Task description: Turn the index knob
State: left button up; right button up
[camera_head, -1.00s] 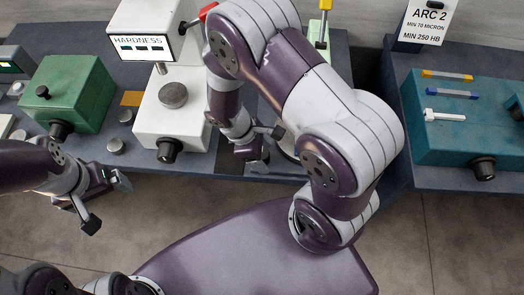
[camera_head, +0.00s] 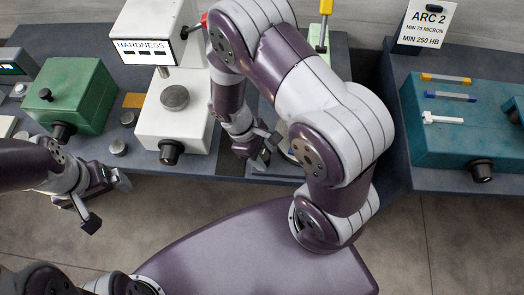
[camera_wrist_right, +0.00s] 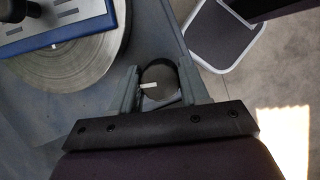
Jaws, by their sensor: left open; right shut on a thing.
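The index knob (camera_wrist_right: 158,82) is a dark round knob with a white pointer mark, seen in the right wrist view. The mark lies nearly level in that picture. My right gripper (camera_wrist_right: 157,90) has its two grey fingers on either side of the knob and is shut on it. In the head view my right gripper (camera_head: 264,156) is low at the front of the middle bench, and the knob is hidden there by the gripper and arm. My left gripper (camera_head: 104,200) is open and empty, over the floor in front of the bench at the left.
A white hardness tester (camera_head: 181,125) and a green box (camera_head: 77,90) stand left of my right arm, each with a black front knob. A teal box (camera_head: 455,135) is at right. A round metal plate (camera_wrist_right: 85,50) with a blue block lies near the gripper.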

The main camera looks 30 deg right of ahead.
jog(key=m+y+p, duration=0.1)
jog(key=m, duration=0.2)
jog(key=m+g+y+p, duration=0.1)
jog(key=m, duration=0.2)
jog(key=shift+r+m+p, duration=0.2)
jog(key=shift+m+p, duration=0.1)
jog(key=m+y+p, duration=0.1)
jog(key=m, duration=0.2)
jog(key=shift+m+y, duration=0.3)
jog(key=shift+y, duration=0.1)
jog(key=m+y, duration=0.1)
jog(key=m, duration=0.1)
jog(key=shift+m, duration=0.4)
jog(key=shift+f+m+t+y+p, duration=0.1)
jog(key=shift+m+t+y+p, duration=0.25)
jog(key=shift+m, duration=0.85)
jog(key=shift+m+t+y, duration=0.45)
jog(key=shift+m+y, duration=0.1)
jog(key=shift+m, duration=1.05)
jog(key=shift+m+b, duration=0.3)
jog(key=o, duration=1.1)
jog(key=shift+c, duration=0.2)
